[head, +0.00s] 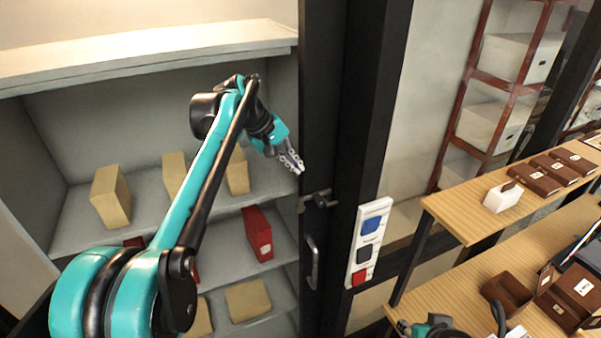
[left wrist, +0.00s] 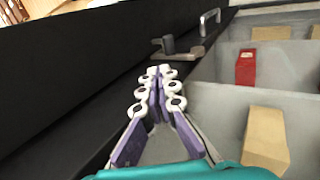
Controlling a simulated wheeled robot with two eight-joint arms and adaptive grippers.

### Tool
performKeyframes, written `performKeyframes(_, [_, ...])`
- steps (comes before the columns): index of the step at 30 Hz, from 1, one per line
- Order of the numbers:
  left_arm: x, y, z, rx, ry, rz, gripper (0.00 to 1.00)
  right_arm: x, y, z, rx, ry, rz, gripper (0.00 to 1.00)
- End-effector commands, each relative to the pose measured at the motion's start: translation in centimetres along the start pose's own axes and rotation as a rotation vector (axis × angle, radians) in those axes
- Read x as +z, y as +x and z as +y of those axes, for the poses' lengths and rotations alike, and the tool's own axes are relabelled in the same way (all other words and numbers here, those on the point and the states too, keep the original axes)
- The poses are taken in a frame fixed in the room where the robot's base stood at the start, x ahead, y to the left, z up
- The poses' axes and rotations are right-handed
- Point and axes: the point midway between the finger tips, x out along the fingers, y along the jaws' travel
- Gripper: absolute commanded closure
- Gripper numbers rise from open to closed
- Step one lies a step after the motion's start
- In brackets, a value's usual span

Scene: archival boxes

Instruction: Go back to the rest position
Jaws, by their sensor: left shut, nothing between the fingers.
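My left arm reaches up from the lower left across the open cabinet in the head view. Its left gripper (head: 296,165) is shut and empty in front of the cabinet's dark door post, just above a latch (head: 318,199). In the left wrist view the gripper's fingers (left wrist: 158,85) meet at their tips, with nothing between them. The latch also shows beyond them in that view (left wrist: 176,49). A part of my right arm (head: 435,328) shows at the bottom edge of the head view; its fingers cannot be made out.
The cabinet shelves (head: 215,208) hold several tan boxes (head: 112,196) and a red box (head: 258,233). A handle (head: 312,262) sits below the latch. A panel with blue, black and red blocks (head: 368,243) is right of it. A wooden desk (head: 460,285) with brown boxes stands at the right.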

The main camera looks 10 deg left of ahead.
Motion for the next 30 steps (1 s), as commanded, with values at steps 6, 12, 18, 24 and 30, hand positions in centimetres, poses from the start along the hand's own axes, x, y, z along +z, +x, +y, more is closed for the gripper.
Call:
performKeyframes(6, [0.0,-0.1,0.0,0.000,0.000,0.000,1.00,0.0,0.0,0.0,0.000,0.000,0.000,0.61])
performKeyframes(12, [0.4,0.3,-0.5,-0.004,0.008,0.006,1.00,0.4,0.5,0.0,0.000,0.000,0.000,0.61])
performKeyframes(18, [4.0,4.4,-6.1,-0.049,0.101,0.072,1.00,3.7,5.1,0.0,0.000,0.000,0.000,0.61])
performKeyframes(24, [9.8,10.8,-15.7,-0.129,0.268,0.181,1.00,8.1,11.3,0.0,0.000,0.000,0.000,0.61])
performKeyframes(30, [15.3,18.1,-26.2,-0.213,0.445,0.283,1.00,12.3,17.2,0.0,0.000,0.000,0.000,0.61])
